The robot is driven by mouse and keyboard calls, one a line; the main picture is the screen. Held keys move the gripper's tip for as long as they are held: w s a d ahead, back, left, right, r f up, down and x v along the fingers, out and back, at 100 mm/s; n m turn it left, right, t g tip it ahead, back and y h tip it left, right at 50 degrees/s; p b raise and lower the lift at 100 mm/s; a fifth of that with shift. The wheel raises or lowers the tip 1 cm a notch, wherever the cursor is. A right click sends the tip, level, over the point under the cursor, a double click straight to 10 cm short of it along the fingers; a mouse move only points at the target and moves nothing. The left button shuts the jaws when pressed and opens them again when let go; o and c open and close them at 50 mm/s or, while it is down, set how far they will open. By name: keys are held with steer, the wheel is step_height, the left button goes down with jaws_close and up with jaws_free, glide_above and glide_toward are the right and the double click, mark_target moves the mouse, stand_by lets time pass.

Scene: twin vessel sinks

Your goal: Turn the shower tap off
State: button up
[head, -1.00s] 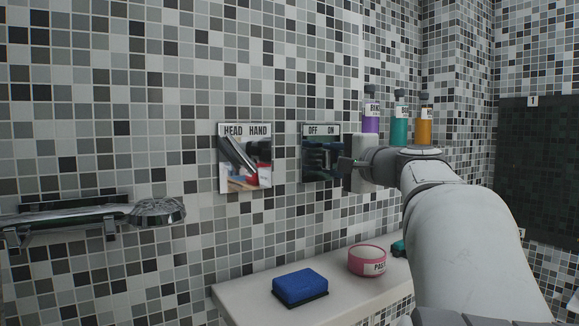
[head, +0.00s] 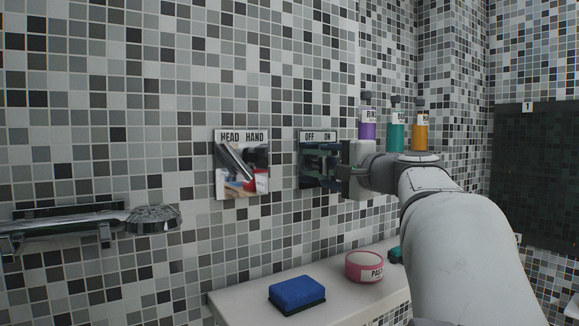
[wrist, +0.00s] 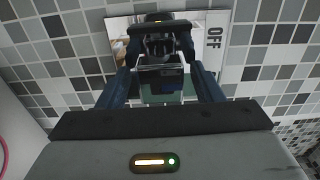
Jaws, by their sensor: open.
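The shower tap's mirror-like plate (head: 306,138), marked OFF on the left and ON on the right, is fixed to the tiled wall. My gripper (head: 337,158) is at the plate's right side and partly covers it. In the wrist view the open gripper (wrist: 163,48) points at the plate (wrist: 217,60), with the OFF mark at its right edge. A dark block (wrist: 160,76) shows between the two dark blue fingers. Reflections make it unclear whether this is the tap handle, and whether the fingers touch it. The handle's position cannot be read.
A second plate marked HEAD and HAND (head: 242,165) is to the left. A hand shower (head: 150,218) rests on a holder at far left. Several bottles (head: 396,133) stand behind my arm. A blue sponge (head: 297,292) and a pink tub (head: 364,266) sit on the ledge (head: 240,300) below.

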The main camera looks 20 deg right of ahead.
steer(key=s+d+p, duration=0.1)
steer(key=s, duration=0.6)
steer(key=shift+s+d, duration=0.15)
steer(key=shift+s, duration=0.1)
steer(key=s+a+f+n+g+y+p, duration=0.1)
steer(key=a+f+n+g+p, duration=0.2)
steer(key=a+p, duration=0.5)
steer(key=a+f+n+g+y+p, duration=0.1)
steer(key=a+f+n+g+p, duration=0.15)
steer(key=a+g+p, duration=0.55)
steer(key=s+a+n+g+h+p, duration=0.4)
steer(key=s+n+p, duration=0.6)
steer(key=s+p, duration=0.4)
steer(key=shift+a+f+h+p, duration=0.35)
steer(key=shift+a+h+p, duration=0.25)
steer(key=shift+p, duration=1.45)
